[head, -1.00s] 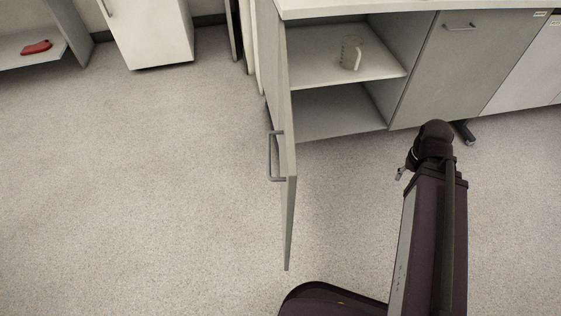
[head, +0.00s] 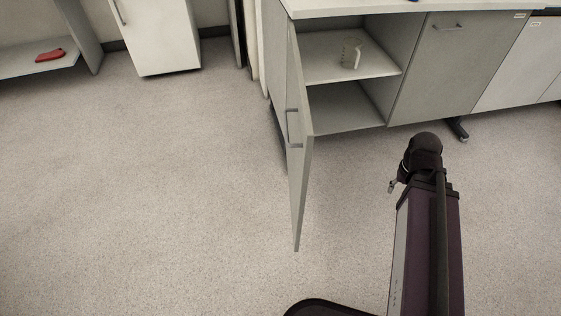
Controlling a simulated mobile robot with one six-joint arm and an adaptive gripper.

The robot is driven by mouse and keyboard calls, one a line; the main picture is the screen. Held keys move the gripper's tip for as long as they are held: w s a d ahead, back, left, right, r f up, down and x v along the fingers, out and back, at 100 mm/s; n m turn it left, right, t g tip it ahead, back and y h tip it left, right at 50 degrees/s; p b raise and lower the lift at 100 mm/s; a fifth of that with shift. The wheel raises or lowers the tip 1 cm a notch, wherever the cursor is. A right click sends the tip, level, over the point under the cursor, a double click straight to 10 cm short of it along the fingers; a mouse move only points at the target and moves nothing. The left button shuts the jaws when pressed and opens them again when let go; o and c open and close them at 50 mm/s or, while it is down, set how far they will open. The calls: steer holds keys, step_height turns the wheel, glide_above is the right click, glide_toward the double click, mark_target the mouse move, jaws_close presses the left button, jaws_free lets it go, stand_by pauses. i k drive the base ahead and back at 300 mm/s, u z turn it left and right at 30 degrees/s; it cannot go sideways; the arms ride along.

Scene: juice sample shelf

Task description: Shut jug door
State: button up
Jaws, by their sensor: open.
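The jug door (head: 301,185) is a grey cabinet door, hinged at the cabinet's left side and standing wide open toward me. Its metal handle (head: 291,128) is on the left, outer face. Behind the door the cabinet is open, and a clear jug (head: 351,53) stands on its shelf (head: 375,69). My gripper (head: 391,187) is partly visible at the end of my dark arm, to the right of the door and apart from it. It is open, with most of it hidden by the arm.
A closed cabinet door (head: 445,65) is to the right of the opening. A white cabinet (head: 155,40) and a low shelf with a red object (head: 49,56) are at the upper left. The floor (head: 150,200) left of the door is clear.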

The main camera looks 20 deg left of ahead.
mark_target(299, 129)
steer(key=z, duration=0.05)
steer(key=k, duration=1.85)
steer(key=u, duration=0.6)
steer(key=i, duration=1)
steer(key=z, duration=0.05)
